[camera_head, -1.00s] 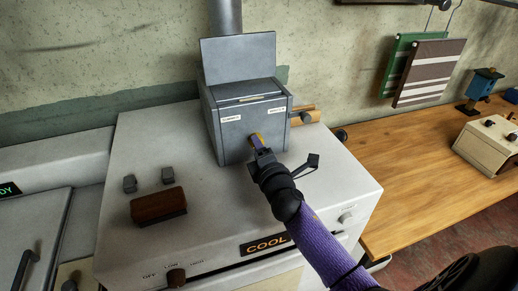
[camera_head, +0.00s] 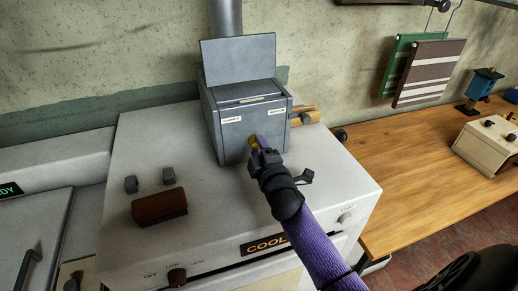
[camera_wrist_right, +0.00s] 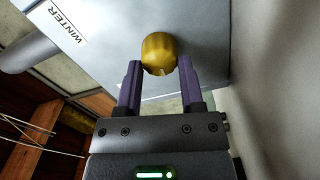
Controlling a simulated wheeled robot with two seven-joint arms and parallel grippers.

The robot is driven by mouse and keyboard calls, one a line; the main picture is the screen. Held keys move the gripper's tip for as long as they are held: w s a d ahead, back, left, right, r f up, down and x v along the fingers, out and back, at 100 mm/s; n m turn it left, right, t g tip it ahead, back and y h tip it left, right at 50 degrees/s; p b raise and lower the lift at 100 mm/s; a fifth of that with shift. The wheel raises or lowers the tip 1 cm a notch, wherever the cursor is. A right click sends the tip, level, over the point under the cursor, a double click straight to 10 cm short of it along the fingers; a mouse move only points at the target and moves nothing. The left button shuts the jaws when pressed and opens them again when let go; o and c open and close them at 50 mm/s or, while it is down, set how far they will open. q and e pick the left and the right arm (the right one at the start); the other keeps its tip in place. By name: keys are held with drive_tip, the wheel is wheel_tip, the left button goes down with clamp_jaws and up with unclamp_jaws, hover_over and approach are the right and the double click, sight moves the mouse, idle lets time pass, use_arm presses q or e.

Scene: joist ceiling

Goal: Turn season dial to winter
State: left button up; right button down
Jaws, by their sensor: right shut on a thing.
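The season dial (camera_wrist_right: 158,53) is a round brass-yellow knob on the front of a grey metal box (camera_head: 236,150). It also shows in the head view (camera_head: 253,141), partly hidden by my gripper. My right gripper (camera_wrist_right: 160,68) has its purple fingers on either side of the dial and is shut on it. A WINTER label (camera_wrist_right: 63,28) is left of the dial in the wrist view. In the head view, two small white labels, left (camera_head: 231,120) and right (camera_head: 276,112), sit above the dial, too small to read surely. My left gripper is out of view.
The box stands on a pale appliance (camera_head: 130,240) with a COOL display (camera_head: 265,245), a brown block (camera_head: 158,207) and small grey knobs. A wooden bench (camera_head: 400,180) lies to the right. A grey pipe (camera_head: 225,18) rises behind the box.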

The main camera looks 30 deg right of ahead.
drive_tip(key=shift+c, duration=2)
unclamp_jaws()
drive_tip(key=shift+o, duration=0.9)
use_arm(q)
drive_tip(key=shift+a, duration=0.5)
use_arm(e)
drive_tip(key=v, duration=1)
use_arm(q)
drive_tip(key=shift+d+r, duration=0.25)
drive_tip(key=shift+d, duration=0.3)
use_arm(e)
drive_tip(key=shift+d, duration=0.1)
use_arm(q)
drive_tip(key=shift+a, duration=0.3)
